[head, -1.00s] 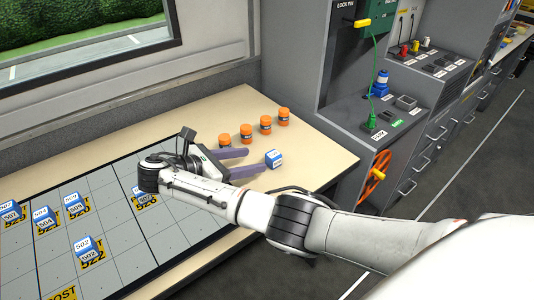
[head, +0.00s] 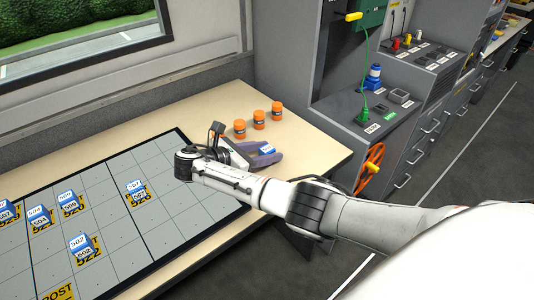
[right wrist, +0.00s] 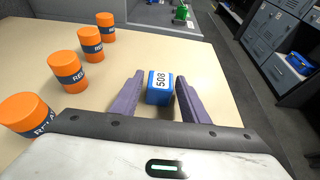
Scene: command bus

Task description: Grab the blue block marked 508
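The blue block marked 508 (right wrist: 159,88) sits on the beige table, between the two purple fingers of my right gripper (right wrist: 158,98) in the right wrist view. There is a visible gap between the block and each finger, so the gripper is open around it. In the head view the block (head: 266,149) shows its white top between the fingers of the right gripper (head: 266,156); its lower part is hidden. My left gripper is not in view.
Several orange jars, one of them here (head: 259,119), stand behind the gripper. A dark gridded board (head: 110,245) with other numbered blue blocks, such as 502 (head: 82,247), lies to the left. A grey console (head: 370,110) stands to the right beyond the table edge.

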